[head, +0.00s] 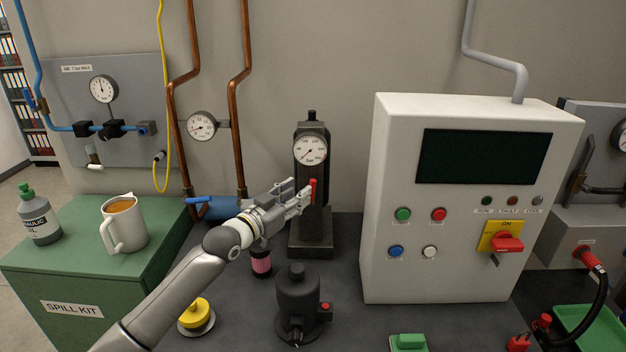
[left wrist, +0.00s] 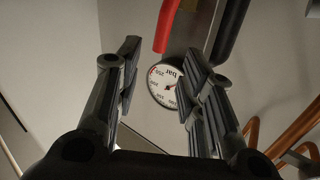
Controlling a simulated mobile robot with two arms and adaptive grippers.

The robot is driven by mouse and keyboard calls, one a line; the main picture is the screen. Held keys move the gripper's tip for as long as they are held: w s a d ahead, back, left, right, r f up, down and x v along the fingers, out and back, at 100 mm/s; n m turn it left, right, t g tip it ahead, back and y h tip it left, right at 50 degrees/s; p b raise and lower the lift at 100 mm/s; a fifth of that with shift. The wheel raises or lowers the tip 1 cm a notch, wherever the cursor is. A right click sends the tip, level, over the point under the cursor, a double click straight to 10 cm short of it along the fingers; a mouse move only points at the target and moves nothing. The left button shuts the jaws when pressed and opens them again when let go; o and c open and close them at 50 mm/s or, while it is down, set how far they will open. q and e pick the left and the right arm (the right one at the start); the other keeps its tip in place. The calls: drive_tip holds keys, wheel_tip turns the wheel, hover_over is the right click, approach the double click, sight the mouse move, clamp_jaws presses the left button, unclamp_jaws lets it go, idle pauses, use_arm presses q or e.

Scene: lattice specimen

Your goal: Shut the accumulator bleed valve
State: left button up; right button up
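The accumulator (head: 310,215) is a dark upright block with a round white gauge (head: 310,149), standing at the back of the bench against the wall. A red handle (head: 313,188), which looks like its bleed valve lever, stands upright just below the gauge. My left gripper (head: 298,192) is just left of the red handle, its fingers pointing at it. In the left wrist view the two fingers (left wrist: 163,58) are apart with nothing between them. The red handle (left wrist: 166,25) shows beyond the fingertips, and the gauge (left wrist: 160,86) shows between the fingers. Contact with the handle cannot be made out. My right gripper is not in view.
A white control cabinet (head: 400,255) stands close on the right. A dark round unit (head: 297,300), a yellow knob (head: 194,311) and a pink-labelled canister (head: 261,265) are in front. Copper pipes (head: 234,120) run up the wall at left. A mug (head: 124,225) stands on the green cabinet.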

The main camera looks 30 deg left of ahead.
sight(311, 184)
use_arm(q)
drive_tip(key=w, duration=0.3)
drive_tip(key=shift+w+d+p, duration=0.1)
drive_tip(key=shift+w+p, duration=0.1)
drive_tip(key=shift+p, duration=0.15)
drive_tip(key=w, duration=0.3)
drive_tip(key=shift+w+f+p, duration=0.1)
drive_tip(key=shift+w+p, duration=0.3)
drive_tip(key=shift+w, duration=0.3)
drive_tip(key=shift+d, duration=0.1)
drive_tip(key=c, duration=0.6)
clamp_jaws()
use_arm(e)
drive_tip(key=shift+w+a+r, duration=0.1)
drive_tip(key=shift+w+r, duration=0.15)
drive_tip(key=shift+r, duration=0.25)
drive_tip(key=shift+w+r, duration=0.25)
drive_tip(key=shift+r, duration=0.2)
